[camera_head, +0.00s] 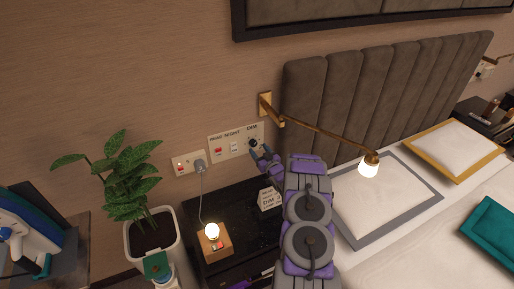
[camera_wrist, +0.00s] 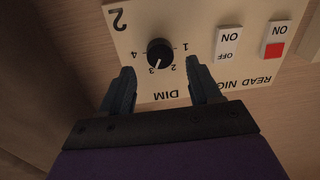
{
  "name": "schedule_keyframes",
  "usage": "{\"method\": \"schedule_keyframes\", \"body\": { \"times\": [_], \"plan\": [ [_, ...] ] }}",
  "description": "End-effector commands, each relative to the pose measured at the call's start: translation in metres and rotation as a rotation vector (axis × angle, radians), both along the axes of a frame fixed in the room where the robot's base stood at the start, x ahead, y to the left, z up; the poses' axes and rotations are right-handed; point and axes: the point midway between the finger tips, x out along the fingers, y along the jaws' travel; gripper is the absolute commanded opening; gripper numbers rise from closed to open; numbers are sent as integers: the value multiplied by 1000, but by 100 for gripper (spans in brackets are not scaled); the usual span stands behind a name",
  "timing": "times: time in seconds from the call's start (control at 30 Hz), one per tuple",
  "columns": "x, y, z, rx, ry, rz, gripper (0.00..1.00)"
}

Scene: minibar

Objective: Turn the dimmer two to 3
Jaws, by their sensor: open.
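The dimmer is a round black knob (camera_wrist: 160,51) on a cream wall panel (camera_wrist: 207,22), which appears upside down in the wrist view. The panel carries a large 2, the word DIM and the numbers 1 to 4 around the knob. The knob's white pointer line points toward the 3. My gripper (camera_wrist: 161,70) is open, its two dark fingers apart just below the knob in the picture, with nothing between the tips. In the head view my gripper (camera_head: 263,154) is close to the panel's right end, by the knob (camera_head: 253,142). Whether a finger touches the panel is unclear.
Two rocker switches (camera_wrist: 229,43) (camera_wrist: 275,40), one with red, sit beside the knob. A socket with a plug (camera_head: 200,167) is left of the panel. A brass wall lamp (camera_head: 266,107) is above right. A small lit lamp (camera_head: 214,240) and a card (camera_head: 268,199) stand on the black nightstand.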

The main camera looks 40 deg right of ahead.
Motion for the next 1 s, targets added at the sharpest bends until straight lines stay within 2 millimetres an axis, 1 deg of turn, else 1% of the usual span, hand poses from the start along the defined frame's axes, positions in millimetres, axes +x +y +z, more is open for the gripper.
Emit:
{"method": "schedule_keyframes", "body": {
  "times": [0.03, 0.27, 0.4, 0.5, 0.6, 0.7, 0.8, 1.0],
  "plan": [
    [-10, 0, 2, 0, 1, -3, 63],
    [-56, 9, 1, 5, 3, -4, 63],
    [-86, 14, 1, 4, 1, -4, 63],
    [-105, 19, -1, 6, 6, -3, 63],
    [-120, 21, -1, 3, 3, -3, 63],
    [-129, 23, -1, 0, 2, -1, 63],
    [-135, 25, -1, 1, 2, -1, 63],
    [-137, 26, -1, 1, 2, 0, 63]
  ]
}}
